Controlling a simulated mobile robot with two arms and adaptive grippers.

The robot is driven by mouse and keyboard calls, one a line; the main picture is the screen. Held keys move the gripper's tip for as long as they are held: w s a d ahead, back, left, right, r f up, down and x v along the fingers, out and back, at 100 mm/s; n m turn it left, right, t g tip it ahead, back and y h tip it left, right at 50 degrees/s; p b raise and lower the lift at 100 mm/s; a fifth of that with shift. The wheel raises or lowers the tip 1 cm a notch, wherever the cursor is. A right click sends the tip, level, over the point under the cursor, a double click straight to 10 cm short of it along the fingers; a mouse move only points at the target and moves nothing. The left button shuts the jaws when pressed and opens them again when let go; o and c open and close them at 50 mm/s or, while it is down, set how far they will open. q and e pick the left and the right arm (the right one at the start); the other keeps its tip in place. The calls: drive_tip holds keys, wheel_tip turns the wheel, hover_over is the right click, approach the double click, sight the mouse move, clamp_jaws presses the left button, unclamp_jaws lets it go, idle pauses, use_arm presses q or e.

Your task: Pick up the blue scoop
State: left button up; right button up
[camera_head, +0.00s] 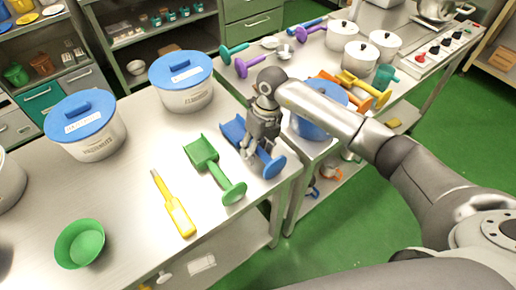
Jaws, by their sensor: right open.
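The blue scoop (233,131) lies on the metal table near its right edge, with its round blue end (274,167) toward the front. My right gripper (250,155) is over the scoop's handle and hides part of it. The gripper is open, with its fingers pointing down at the handle. I cannot tell whether the fingers touch the scoop. My left gripper is not in the view.
A green scoop (213,169) lies just left of the blue one, and a yellow-handled tool (176,207) lies further left. A green bowl (80,243) and blue-lidded tubs (91,141) stand on the table. A blue container (312,126) stands to the right.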

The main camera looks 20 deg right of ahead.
drive_tip(key=shift+c, duration=0.4)
drive_tip(key=c, duration=1)
clamp_jaws()
drive_tip(key=shift+r, duration=0.1)
